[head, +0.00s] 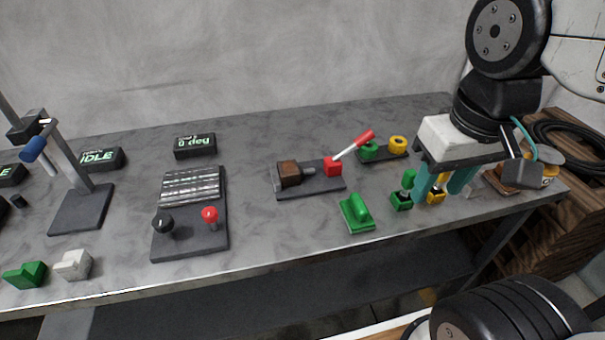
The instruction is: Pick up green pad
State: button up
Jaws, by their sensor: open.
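A green pad (357,215) with a raised rounded grip lies near the front edge of the grey table, right of centre. I take it as the task's pad; another green block (27,274), wedge-like, is at the far left front. My gripper (440,190) is to the right of the green pad, pointing down with teal fingers apart. A small yellow-based piece (435,197) shows between or behind the fingers, partly hidden. The gripper looks empty and apart from the green pad.
A small green block with a knob (402,200) stands between the pad and my gripper. Behind the pad is a dark base with a red-handled lever (352,146). A two-knob panel (190,238) is to the left. Bare table separates the panel and pad.

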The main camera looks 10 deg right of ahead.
aim_at(358, 218)
jog(key=k, duration=1.25)
jog(key=i, duration=0.75)
jog(key=z, duration=0.55)
